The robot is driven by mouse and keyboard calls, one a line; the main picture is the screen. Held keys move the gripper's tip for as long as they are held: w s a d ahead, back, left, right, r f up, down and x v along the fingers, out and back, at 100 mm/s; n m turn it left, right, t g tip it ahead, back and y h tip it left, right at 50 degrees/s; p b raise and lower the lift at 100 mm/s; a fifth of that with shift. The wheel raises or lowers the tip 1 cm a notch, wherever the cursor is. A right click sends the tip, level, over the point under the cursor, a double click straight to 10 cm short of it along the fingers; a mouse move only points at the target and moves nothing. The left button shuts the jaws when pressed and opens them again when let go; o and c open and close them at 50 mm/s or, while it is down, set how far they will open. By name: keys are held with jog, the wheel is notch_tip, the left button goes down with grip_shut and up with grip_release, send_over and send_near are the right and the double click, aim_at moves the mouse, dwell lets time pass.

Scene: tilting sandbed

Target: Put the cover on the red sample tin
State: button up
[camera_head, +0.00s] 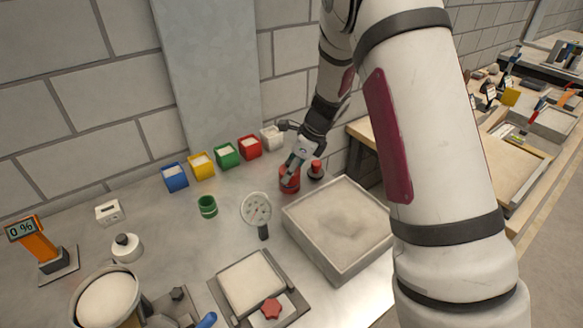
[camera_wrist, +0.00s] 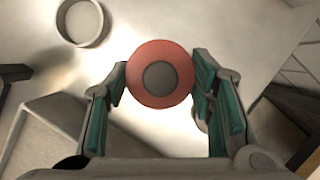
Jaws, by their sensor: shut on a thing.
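My gripper (camera_head: 290,173) points down at the back of the bench, over the red sample tin (camera_head: 289,186). In the wrist view, its fingers (camera_wrist: 160,88) are shut on the sides of a round red cover (camera_wrist: 137,80) with a grey centre like a knob. The cover and tin look in line, one above the other. I cannot tell whether the cover rests on the tin or is held just over it; the fingers hide the join.
A small red-topped object (camera_head: 316,170) stands close to the right of the tin. Coloured boxes (camera_head: 227,156) line the wall. A green tin (camera_head: 207,206) stands farther left.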

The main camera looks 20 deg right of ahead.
jog(key=shift+f, duration=0.5)
dwell(0.3)
jog(key=o, duration=1.1)
jog(key=shift+o, duration=0.2)
jog(key=v, duration=1.2)
